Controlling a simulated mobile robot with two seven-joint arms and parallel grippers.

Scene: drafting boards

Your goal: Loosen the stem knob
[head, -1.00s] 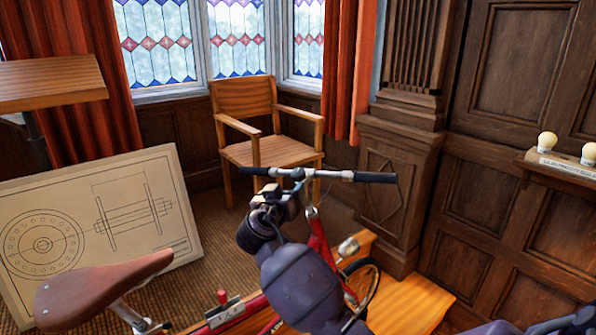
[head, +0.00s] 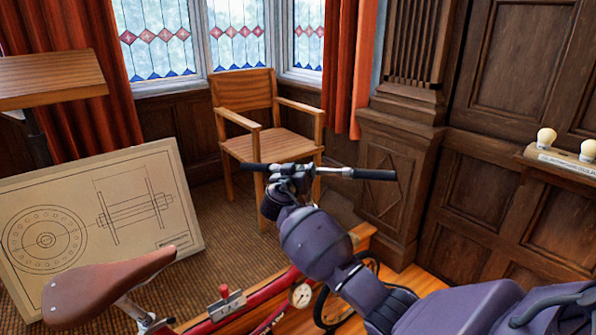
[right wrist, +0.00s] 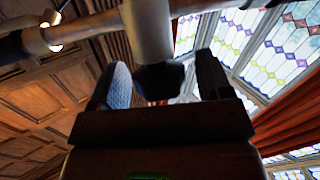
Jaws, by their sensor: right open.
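A red bicycle stands in the lower middle of the head view, with a straight handlebar (head: 342,171) that has black grips. In the right wrist view a silver stem (right wrist: 148,30) comes down from the handlebar (right wrist: 92,34). A dark stem knob (right wrist: 158,80) sits at its lower end. My right gripper (right wrist: 162,84) is open, with one finger on each side of the knob; I cannot tell whether they touch it. In the head view my right gripper (head: 285,187) is just under the handlebar's middle, and the knob is hidden there. My left gripper is not in view.
The brown saddle (head: 105,287), a red-topped lever box (head: 226,304) and a round dial (head: 301,295) are near the front. A drawing board (head: 95,215) leans at left. A wooden chair (head: 262,140) stands behind the handlebar. A shelf with bulbs (head: 562,163) is at right.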

